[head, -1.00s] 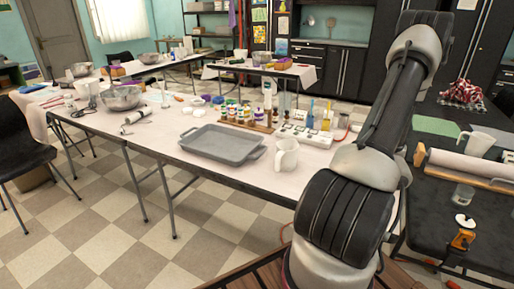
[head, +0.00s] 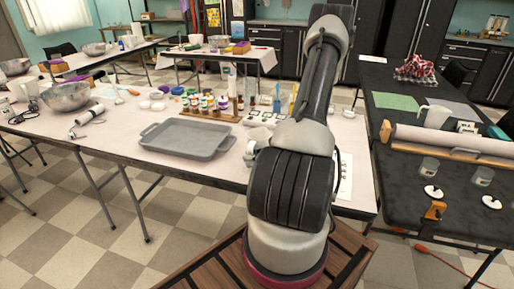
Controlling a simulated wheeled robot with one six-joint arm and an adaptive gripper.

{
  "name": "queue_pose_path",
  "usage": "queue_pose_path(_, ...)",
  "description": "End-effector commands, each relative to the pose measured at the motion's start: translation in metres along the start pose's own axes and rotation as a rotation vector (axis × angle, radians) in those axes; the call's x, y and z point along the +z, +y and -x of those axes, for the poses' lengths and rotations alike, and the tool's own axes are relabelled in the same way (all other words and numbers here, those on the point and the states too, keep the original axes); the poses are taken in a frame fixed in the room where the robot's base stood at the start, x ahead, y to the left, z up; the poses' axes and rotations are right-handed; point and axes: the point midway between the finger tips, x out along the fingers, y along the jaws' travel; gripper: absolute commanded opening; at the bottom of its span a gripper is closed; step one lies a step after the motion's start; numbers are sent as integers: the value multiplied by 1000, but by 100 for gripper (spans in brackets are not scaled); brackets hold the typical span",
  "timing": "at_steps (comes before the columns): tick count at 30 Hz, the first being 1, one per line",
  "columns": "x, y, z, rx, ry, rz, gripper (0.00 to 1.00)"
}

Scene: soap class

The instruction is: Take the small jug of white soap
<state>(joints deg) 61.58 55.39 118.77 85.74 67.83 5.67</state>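A white jug (head: 435,116) stands on the black table at the right, behind a long roll; I cannot tell what is in it. Another pale jug (head: 251,152) stands on the white table to the right of the grey tray, mostly hidden behind my arm. I cannot tell which of them holds white soap. My arm rises through the middle of the head view, and its gripper is not in view.
The white table carries the grey tray (head: 187,139), several small bottles (head: 208,104) on a wooden rack and a metal bowl (head: 66,96). The black table holds the roll (head: 455,141), clear cups (head: 428,165) and a green mat (head: 398,100). Checkered floor is free at lower left.

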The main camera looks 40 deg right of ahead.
Motion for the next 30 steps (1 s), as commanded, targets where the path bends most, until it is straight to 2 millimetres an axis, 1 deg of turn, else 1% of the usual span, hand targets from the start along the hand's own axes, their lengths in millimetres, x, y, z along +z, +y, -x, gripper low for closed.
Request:
queue_pose_path(1,0,1,-6,3,0,0,21)
queue_pose_path(3,0,0,-11,2,0,1,21)
queue_pose_path(10,0,0,-12,0,0,1,21)
queue_pose_path(11,0,0,-12,0,0,1,18)
queue_pose_path(12,0,0,-12,0,0,1,10)
queue_pose_path(14,0,0,-12,0,0,1,0)
queue_pose_path(25,0,0,-12,1,0,1,0)
queue_pose_path(30,3,0,-11,1,0,1,0)
